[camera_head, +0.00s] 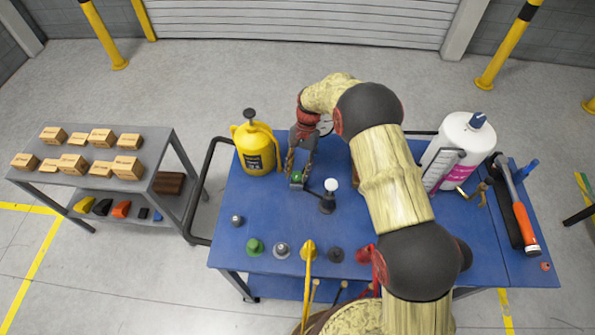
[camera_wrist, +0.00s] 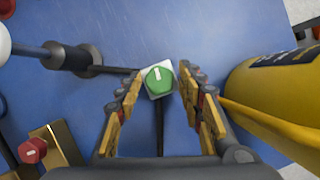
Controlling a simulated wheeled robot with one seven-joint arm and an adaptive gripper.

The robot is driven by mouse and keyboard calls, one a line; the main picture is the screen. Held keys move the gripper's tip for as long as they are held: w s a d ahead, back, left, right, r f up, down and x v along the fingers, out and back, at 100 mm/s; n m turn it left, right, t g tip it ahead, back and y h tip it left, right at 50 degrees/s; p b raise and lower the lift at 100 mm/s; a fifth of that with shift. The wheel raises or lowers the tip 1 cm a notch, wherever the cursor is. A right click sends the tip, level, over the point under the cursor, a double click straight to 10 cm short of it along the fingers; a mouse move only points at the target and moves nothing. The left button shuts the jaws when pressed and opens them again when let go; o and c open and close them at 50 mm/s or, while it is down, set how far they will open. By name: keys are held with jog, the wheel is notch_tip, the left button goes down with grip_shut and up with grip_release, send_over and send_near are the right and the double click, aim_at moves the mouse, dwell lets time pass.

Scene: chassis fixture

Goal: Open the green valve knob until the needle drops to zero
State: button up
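The green valve knob (camera_wrist: 159,80) has a white mark on its top and sits on a small pale square block on the blue table. It also shows in the head view (camera_head: 297,176), partly between my fingers. My gripper (camera_wrist: 162,84) is open, with one yellow-padded finger on each side of the knob; I cannot tell whether either finger touches it. In the head view my gripper (camera_head: 299,163) points down over the knob. A pale round dial (camera_head: 326,125) is partly hidden behind my arm, and its needle cannot be read.
A yellow pump sprayer (camera_head: 257,148) stands close to the left of my gripper. A dark post with a white ball top (camera_head: 330,186) stands to the right. A red knob (camera_wrist: 33,150) sits by a brass block. Several knobs, including a green one (camera_head: 254,247), line the table's front.

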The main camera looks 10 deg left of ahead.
jog(key=shift+o, duration=0.7)
jog(key=v, duration=1.2)
